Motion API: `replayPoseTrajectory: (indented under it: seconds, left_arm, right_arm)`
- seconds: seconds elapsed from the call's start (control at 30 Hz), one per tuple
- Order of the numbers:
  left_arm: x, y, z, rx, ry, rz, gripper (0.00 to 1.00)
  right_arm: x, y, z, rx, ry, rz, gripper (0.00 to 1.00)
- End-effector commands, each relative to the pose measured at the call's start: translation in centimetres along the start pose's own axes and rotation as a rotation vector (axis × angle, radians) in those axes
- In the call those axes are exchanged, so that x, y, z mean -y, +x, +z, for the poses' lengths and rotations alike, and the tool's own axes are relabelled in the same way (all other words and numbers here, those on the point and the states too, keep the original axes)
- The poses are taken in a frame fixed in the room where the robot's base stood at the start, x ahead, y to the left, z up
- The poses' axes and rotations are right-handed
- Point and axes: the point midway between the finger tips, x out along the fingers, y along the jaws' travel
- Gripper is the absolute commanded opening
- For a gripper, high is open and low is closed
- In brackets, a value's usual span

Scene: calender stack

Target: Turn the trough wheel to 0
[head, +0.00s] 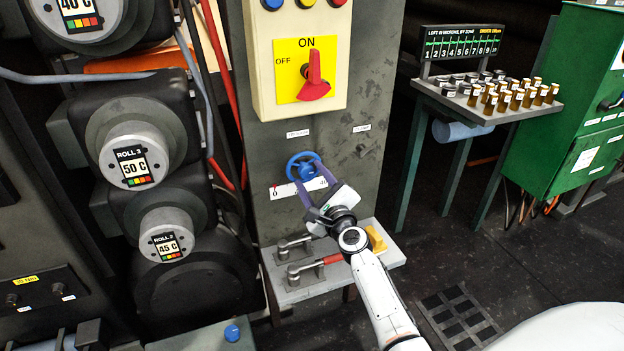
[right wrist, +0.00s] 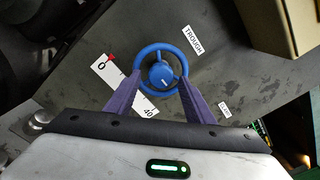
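The blue trough wheel (head: 301,164) is on the dark grey panel below the cream switch box. It also shows in the right wrist view (right wrist: 161,74), beside a "TROUGH" label. My right gripper (head: 307,174) is at the wheel, its purple fingers reaching the left and right of the rim in the right wrist view (right wrist: 159,76). Whether they press on the rim cannot be told. A white scale (right wrist: 104,68) runs from 0 to 40 beneath the wheel. A red pointer (right wrist: 111,57) is at the 0 end. The fingers hide the scale's middle. My left gripper is out of view.
Above is a yellow-plated switch with a red knob (head: 313,82). Below is a grey ledge (head: 300,292) with levers, one red-handled, and a yellow block (head: 376,238). Rolls stand at left. A sample table (head: 520,112) and green cabinet (head: 570,110) stand at right.

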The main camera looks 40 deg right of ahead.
Motion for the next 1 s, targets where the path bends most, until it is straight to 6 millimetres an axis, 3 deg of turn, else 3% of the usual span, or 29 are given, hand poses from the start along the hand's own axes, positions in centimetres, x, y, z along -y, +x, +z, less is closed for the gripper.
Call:
replayPoseTrajectory:
  seconds: [0.37,0.8,1.0]
  left_arm:
    - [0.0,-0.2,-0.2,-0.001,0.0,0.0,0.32]
    - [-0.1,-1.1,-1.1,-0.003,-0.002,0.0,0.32]
    - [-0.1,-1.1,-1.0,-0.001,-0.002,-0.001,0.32]
  right_arm:
    - [0.1,-0.5,0.0,-0.001,-0.004,0.0,0.5]
    - [-0.1,-8.4,0.0,-0.002,-0.003,0.002,0.5]
    - [-0.1,-10.1,0.0,0.0,-0.002,0.001,0.5]
